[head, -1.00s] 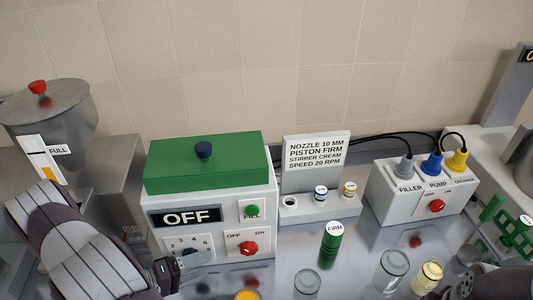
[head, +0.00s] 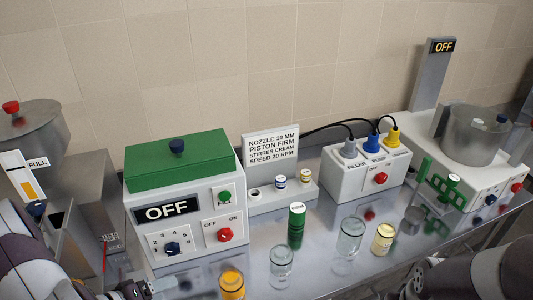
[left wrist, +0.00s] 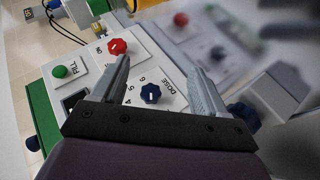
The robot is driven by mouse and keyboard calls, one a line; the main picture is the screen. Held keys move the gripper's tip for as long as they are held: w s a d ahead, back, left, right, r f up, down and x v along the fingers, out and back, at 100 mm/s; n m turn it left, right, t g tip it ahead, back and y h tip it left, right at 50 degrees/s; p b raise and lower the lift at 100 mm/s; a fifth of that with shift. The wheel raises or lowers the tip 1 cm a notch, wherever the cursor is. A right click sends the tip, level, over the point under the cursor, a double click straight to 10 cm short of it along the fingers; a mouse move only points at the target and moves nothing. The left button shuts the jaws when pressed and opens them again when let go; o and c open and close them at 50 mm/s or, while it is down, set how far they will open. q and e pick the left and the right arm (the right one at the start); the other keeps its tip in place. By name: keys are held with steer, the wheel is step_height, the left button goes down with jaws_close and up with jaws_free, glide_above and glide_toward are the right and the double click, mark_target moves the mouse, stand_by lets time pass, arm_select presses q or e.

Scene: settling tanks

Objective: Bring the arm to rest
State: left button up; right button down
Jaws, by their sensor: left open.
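My left gripper (head: 136,289) is at the bottom left of the head view, low in front of the grey filler box with the green lid (head: 178,160). In the left wrist view my left gripper (left wrist: 158,66) has its fingers apart with nothing held. The blue dose knob (left wrist: 151,93) shows between the fingers, and I cannot tell how far beyond them it is. The knob also shows uncovered in the head view (head: 172,249). The box's display reads OFF. Part of my right arm shows at the lower right, but its fingers are not visible.
A red switch (head: 225,235) and green FILL button (head: 225,196) are on the box. Glass jars (head: 350,238), a green FIRM cylinder (head: 297,227) and a yellow-filled jar (head: 232,284) stand on the bench. A steel hopper (head: 35,130) is at left, a plug box (head: 365,172) at right.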

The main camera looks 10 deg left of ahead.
arm_select(q)
steer(key=w+d+r+m+g+y, duration=0.3)
steer(key=w+r+m+g+y, duration=0.2)
steer(key=w+r+y, duration=0.1)
steer(key=s+d+r+m+g, duration=0.1)
steer(key=s+d+r, duration=0.1)
steer(key=s+d, duration=0.2)
steer(key=s+d+r+m+g, duration=0.1)
steer(key=s+d+r+g, duration=0.1)
steer(key=d, duration=0.7)
steer(key=s+r, duration=0.1)
steer(key=s, duration=0.1)
steer(key=shift+s+d+m+g, duration=0.2)
steer(key=shift+s+m+g, duration=0.1)
steer(key=shift+s, duration=0.1)
